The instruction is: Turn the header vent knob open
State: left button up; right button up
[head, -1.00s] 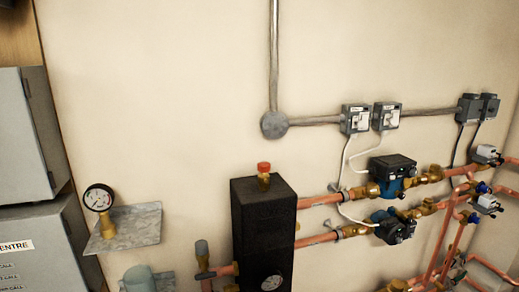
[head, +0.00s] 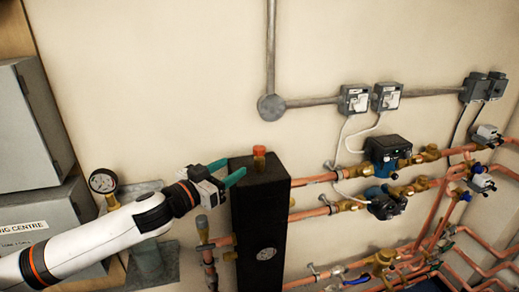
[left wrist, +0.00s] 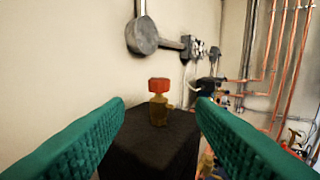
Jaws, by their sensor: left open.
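The header vent knob (head: 259,151) is a small red cap on a brass stem, upright on top of the black header box (head: 262,208). In the left wrist view the red knob (left wrist: 159,85) and its brass body (left wrist: 158,112) stand centred ahead, between and beyond the fingers. My left gripper (head: 230,171) has green fingers, spread open and empty. It reaches in from the left, just left of the knob near the header's top, apart from the knob. My right gripper is not seen.
A pressure gauge (head: 103,182) stands on a metal shelf at left, beside my arm. Copper pipes (head: 313,179) and pumps (head: 387,153) run right of the header. A round conduit box (head: 271,107) is on the wall above. The wall space above the knob is clear.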

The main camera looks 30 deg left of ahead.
aim_at(255, 152)
pick_arm(q)
jog(key=w+p, duration=0.1)
jog(key=w, duration=0.2)
jog(key=w+p, duration=0.2)
jog(key=w, duration=0.2)
jog(key=w+d+p, duration=0.1)
jog(key=w+p, duration=0.1)
jog(key=w, duration=0.2)
jog(key=shift+r, duration=0.15)
jog(key=shift+w+d, duration=0.15)
jog(key=shift+w, duration=0.25)
jog(key=c, duration=1)
jog(key=shift+o, duration=0.2)
